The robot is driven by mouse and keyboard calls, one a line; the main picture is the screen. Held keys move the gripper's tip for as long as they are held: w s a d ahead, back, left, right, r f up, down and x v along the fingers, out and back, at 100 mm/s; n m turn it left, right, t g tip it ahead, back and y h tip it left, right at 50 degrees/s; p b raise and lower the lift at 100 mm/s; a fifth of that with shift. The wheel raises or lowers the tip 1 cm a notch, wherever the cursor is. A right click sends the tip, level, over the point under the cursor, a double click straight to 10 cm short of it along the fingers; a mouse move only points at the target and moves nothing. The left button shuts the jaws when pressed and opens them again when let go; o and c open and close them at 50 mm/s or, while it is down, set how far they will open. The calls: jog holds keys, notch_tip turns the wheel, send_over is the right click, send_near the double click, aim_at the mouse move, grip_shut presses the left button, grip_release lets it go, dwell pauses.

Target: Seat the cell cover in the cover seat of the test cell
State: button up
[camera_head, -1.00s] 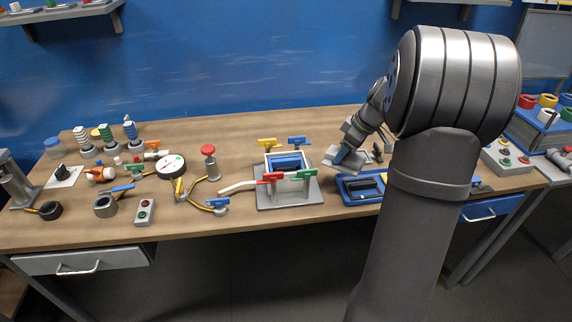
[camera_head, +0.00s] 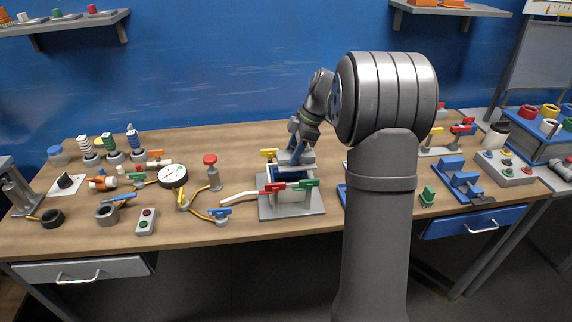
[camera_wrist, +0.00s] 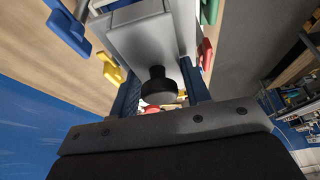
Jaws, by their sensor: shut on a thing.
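My gripper (camera_head: 292,154) is over the test cell, shut on the cell cover (camera_head: 306,158), a grey plate. In the wrist view, the cover (camera_wrist: 150,40) lies between the blue fingers of my gripper (camera_wrist: 160,82), with a black knob (camera_wrist: 157,88) in front of it. The test cell (camera_head: 290,201) is a pale open-topped box on a grey base. The cover is at its top, and I cannot tell whether it touches the rim. The cover seat is mostly hidden by the cover and gripper.
Toggle clamps ring the cell: yellow (camera_head: 269,153), red (camera_head: 271,189), green (camera_head: 306,184), and a blue one (camera_wrist: 68,30) in the wrist view. A red-topped post (camera_head: 212,170) and a gauge (camera_head: 173,175) stand farther left.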

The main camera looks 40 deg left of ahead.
jog(key=shift+s+a+f, duration=0.15)
jog(key=shift+a+f, duration=0.25)
jog(key=shift+a, duration=0.2)
jog(key=shift+s+a+f, duration=0.15)
jog(key=shift+a+f, duration=0.25)
jog(key=shift+a, duration=0.2)
jog(key=shift+f, duration=1.9)
jog(key=shift+f, duration=0.15)
jog(key=o, duration=1.1)
jog(key=shift+c, duration=0.2)
jog(key=v, duration=1.2)
jog(key=shift+s, duration=0.1)
